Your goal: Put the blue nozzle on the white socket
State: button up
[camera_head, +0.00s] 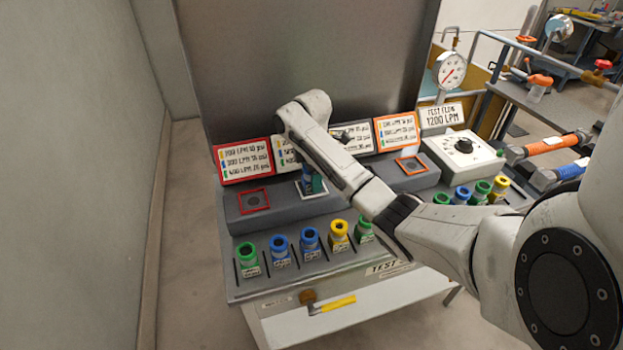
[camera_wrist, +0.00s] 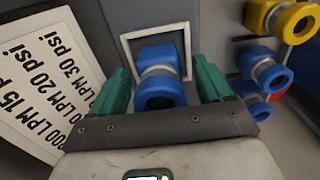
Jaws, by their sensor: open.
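The white socket is a white square outline on the grey ledge, and it shows in the head view (camera_head: 318,194) and the wrist view (camera_wrist: 186,34). A blue nozzle (camera_wrist: 160,88) with a grey collar stands within that outline, its base at the socket; whether it is fully seated I cannot tell. My gripper (camera_wrist: 166,86) is open, with one green finger on each side of this nozzle and gaps visible. In the head view my gripper (camera_head: 314,180) is at the white socket, and my arm partly hides the spot.
A front rack holds a green nozzle (camera_head: 247,256), two blue ones (camera_head: 281,247), a yellow one (camera_head: 338,232) and another green one. The red socket (camera_head: 253,200) and orange socket (camera_head: 411,166) look empty. Label signs (camera_head: 243,160) stand close behind the ledge.

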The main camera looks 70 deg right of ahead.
notch_tip(320, 180, up, 11)
jog(key=p, duration=0.5)
jog(key=shift+f, duration=0.2)
jog(key=shift+w, duration=0.1)
